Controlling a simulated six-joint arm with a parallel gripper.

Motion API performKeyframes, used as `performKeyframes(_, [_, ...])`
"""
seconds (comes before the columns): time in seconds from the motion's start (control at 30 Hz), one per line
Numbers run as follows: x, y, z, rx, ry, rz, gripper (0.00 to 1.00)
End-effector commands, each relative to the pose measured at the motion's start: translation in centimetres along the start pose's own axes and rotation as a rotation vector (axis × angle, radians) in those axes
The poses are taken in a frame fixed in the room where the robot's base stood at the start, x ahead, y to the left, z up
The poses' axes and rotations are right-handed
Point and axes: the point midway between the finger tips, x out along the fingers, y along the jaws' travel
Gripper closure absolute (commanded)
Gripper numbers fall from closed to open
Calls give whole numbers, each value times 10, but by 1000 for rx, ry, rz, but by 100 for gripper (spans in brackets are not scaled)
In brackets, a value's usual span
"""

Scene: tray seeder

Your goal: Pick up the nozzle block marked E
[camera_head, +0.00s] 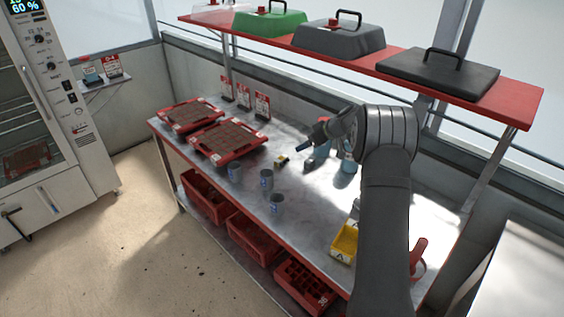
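I cannot make out a letter E on anything on the bench. A small black and yellow block (282,160) lies on the metal bench top (230,195), left of my arm; its marking is too small to read, so I cannot tell if it is the nozzle block. My gripper (309,143) is a dark shape at the end of my arm, above the bench, to the right of and slightly farther back than the small block. It looks apart from that block. Its fingers are too small to tell whether they are open.
Two red trays of dark cells, one here (228,142), lie at the bench's left end. Grey-blue cups (266,179) stand near the front edge. A yellow bin (345,242) sits beside my arm. A red shelf (300,50) with domed lids hangs above the back.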

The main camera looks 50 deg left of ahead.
Motion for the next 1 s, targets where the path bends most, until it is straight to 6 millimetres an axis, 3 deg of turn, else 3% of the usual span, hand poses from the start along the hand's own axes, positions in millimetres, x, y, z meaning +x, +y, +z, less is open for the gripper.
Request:
performKeyframes(0.2, [25, 1, 13, 0, 1, 2, 15])
performKeyframes(0.7, [116, 2, 14, 0, 1, 3, 15])
performKeyframes(1.0, [136, 2, 13, 1, 1, 4, 15])
